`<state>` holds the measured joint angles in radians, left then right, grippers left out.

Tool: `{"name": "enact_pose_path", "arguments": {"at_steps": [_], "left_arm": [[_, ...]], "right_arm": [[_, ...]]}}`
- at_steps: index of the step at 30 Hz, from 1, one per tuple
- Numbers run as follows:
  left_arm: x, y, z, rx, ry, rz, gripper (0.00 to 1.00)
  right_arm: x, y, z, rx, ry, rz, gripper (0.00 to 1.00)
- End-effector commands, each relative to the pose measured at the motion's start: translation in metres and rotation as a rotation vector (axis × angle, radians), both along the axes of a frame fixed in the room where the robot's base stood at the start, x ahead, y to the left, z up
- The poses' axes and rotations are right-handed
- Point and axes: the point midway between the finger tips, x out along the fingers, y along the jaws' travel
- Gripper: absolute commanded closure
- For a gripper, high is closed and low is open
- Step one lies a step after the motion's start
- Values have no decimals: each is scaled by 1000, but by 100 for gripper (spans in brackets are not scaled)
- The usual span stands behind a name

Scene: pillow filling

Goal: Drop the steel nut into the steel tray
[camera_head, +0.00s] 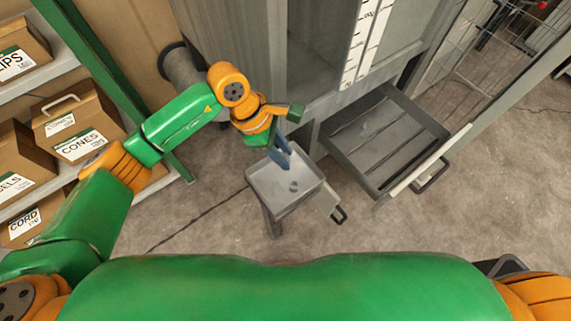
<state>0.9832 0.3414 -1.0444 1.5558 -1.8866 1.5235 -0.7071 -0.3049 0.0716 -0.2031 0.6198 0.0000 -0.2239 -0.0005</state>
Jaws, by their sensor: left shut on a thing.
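The steel tray (262,180) is a shallow grey square pan at the centre, raised above the floor. My left gripper (286,162) points down over it, its blue-grey fingers shut. The thing between the fingers is too small to make out clearly; I take it to be the steel nut. A small round grey spot shows on the tray floor just below the fingertips; I cannot tell what it is. My right gripper is out of view.
An open grey drawer (421,168) with a handle juts from the grey cabinet (310,45) to the right of the tray. Shelves with cardboard boxes (75,128) stand at the left. The concrete floor (215,225) in front is clear.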

Motion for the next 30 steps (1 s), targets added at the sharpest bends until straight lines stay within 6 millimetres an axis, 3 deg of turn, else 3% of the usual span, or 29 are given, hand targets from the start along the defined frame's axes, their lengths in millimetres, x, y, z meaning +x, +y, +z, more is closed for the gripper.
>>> {"name": "enact_pose_path", "arguments": {"at_steps": [11, 19, 20, 23, 24, 30], "left_arm": [[0, 0, -57, 1, 2, -2, 100], [0, 1, -60, 2, 1, -4, 100], [0, 1, -60, 2, 1, -4, 64], [0, 1, -59, 2, 1, -4, 37], [0, 1, -59, 2, 1, -4, 31], [0, 1, -59, 2, 1, -4, 31]], "right_arm": [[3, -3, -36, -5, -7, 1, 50], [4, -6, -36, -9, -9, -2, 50], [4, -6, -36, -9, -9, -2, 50], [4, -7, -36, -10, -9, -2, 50], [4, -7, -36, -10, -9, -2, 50], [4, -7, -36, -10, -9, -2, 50]]}}
